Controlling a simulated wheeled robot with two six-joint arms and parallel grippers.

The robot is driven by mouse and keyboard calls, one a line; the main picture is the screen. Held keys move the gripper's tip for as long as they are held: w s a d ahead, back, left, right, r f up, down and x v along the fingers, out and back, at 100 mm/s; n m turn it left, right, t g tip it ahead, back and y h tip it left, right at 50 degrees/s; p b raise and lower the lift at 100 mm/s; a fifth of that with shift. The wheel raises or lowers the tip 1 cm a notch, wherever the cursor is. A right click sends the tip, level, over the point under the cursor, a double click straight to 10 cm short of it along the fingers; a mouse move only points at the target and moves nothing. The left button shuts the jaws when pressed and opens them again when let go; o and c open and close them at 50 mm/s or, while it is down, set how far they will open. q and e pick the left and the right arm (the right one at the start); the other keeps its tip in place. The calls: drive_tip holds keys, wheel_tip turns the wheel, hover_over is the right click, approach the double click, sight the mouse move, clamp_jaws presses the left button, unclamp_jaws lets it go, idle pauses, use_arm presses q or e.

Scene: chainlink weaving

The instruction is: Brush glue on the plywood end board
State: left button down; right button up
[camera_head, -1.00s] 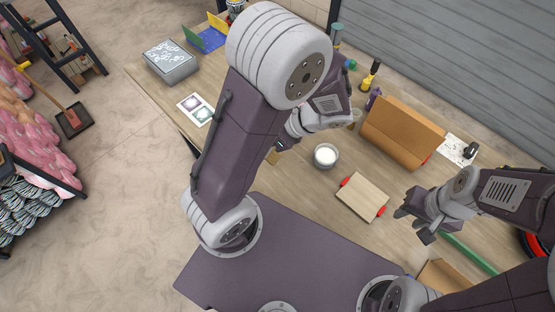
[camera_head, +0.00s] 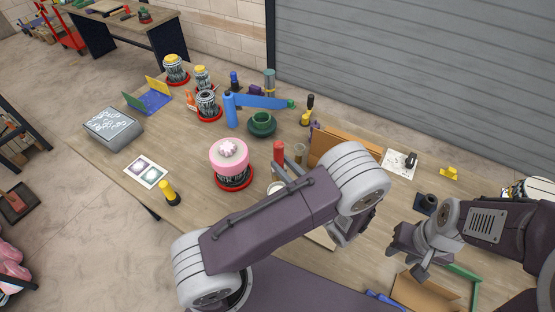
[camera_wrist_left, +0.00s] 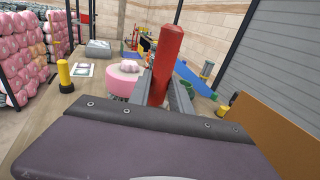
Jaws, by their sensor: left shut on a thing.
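A red handle (camera_wrist_left: 166,62), which I take to be the brush's, stands between the fingers of my left gripper (camera_wrist_left: 165,88) in the left wrist view. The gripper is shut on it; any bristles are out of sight. A red handle end (camera_head: 279,152) also shows in the head view, left of my left elbow, while my left arm hides most of that gripper. A pale strip of the plywood board (camera_head: 322,238) shows below my left arm; the rest is hidden. The glue bowl's rim (camera_head: 276,187) peeks out above the arm. My right gripper (camera_head: 407,262) is open and empty.
A pink drum-like piece (camera_head: 229,158) stands left of the red handle. The table's front left is mostly clear.

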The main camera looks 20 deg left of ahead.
drive_tip(key=shift+f, duration=0.1)
wheel_tip(320, 180, down, 9)
drive_tip(key=b, duration=0.9)
idle(0.3)
wheel_tip(320, 180, up, 5)
drive_tip(key=p, duration=0.4)
drive_tip(key=shift+p, duration=0.4)
idle(0.5)
